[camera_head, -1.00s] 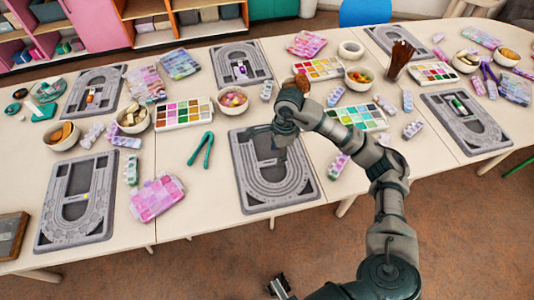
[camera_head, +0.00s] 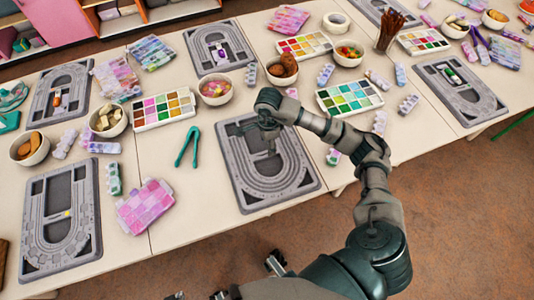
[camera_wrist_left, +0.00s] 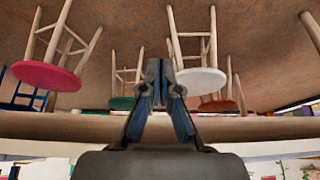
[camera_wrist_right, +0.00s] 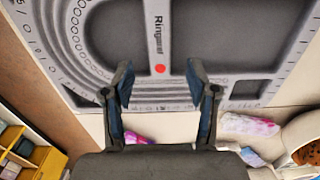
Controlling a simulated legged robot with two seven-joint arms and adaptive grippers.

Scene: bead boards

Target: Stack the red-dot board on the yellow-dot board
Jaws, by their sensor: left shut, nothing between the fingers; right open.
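The red-dot board (camera_head: 300,178) is a grey grooved bead board at the middle front of the table. Its red dot shows in the right wrist view, where the board (camera_wrist_right: 240,35) fills the upper part. My right gripper (camera_head: 269,148) is over the board's far half, and its fingers (camera_wrist_right: 160,73) are apart with the dot between them in that picture. I cannot tell whether they touch the board. The yellow-dot board (camera_head: 44,260) lies flat at the left front. My left gripper (camera_head: 275,263) is low, off the table's front edge; its fingers (camera_wrist_left: 165,85) are shut and empty.
Tweezers (camera_head: 187,146) and a pink bead box (camera_head: 145,206) lie between the two boards. Other grey boards lie at the far left (camera_head: 76,72), far middle (camera_head: 241,52) and right (camera_head: 487,105). Bowls and bead trays (camera_head: 163,109) crowd the table's middle.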

